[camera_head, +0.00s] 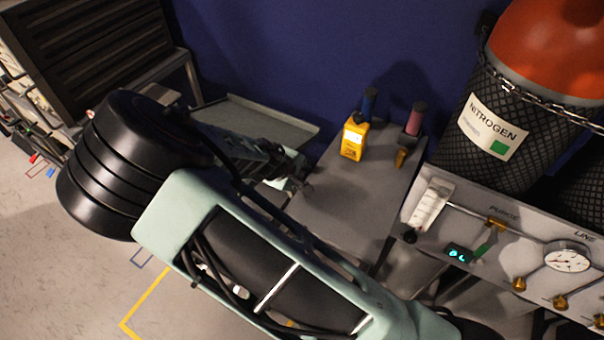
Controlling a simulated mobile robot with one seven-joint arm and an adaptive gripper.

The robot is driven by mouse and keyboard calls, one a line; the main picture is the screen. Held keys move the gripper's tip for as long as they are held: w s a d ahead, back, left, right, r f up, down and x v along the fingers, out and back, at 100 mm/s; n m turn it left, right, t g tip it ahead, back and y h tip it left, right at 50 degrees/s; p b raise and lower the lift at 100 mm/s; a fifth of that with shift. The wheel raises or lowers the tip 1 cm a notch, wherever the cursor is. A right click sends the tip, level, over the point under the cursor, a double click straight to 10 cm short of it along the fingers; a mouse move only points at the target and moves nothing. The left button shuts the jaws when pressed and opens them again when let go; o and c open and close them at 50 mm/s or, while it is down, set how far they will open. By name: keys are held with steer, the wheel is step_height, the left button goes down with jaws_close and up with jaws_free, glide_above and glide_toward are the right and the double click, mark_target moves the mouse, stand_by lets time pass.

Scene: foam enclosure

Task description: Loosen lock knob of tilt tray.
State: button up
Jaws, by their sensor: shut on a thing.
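My gripper (303,178) is near the middle of the view, at the end of my dark wrist. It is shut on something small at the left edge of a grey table. The fingers hide what they hold; by its place beside the tray, it appears to be the lock knob. The grey tilt tray (275,117), with a pale raised rim, lies just behind my wrist against the blue wall. My arm covers the tray's near left part. The tray's tilt is hard to judge from here.
The grey table (345,215) carries a yellow device (354,138), a blue-topped cylinder (369,101) and a pink one (416,118). A nitrogen cylinder (560,40) in mesh and a gauge panel (490,235) stand right. A dark slatted rack (95,50) stands at the left.

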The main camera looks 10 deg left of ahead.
mark_target(301, 174)
steer(key=t+b, duration=0.1)
steer(key=t+h+b, duration=0.1)
steer(key=shift+s+a+f+t+b, duration=0.1)
steer(key=shift+s+f+t+b, duration=0.05)
steer(key=shift+f+t+b, duration=0.2)
steer(key=shift+t+b, duration=0.65)
steer(key=shift+b, duration=0.1)
steer(key=shift+r+t+h+b, duration=0.15)
steer(key=shift+t+h+b, duration=0.15)
steer(key=shift+b, duration=0.05)
steer(key=o, duration=1.2)
steer(key=shift+c, duration=0.2)
steer(key=shift+s, duration=0.1)
step_height(301, 174, up, 10)
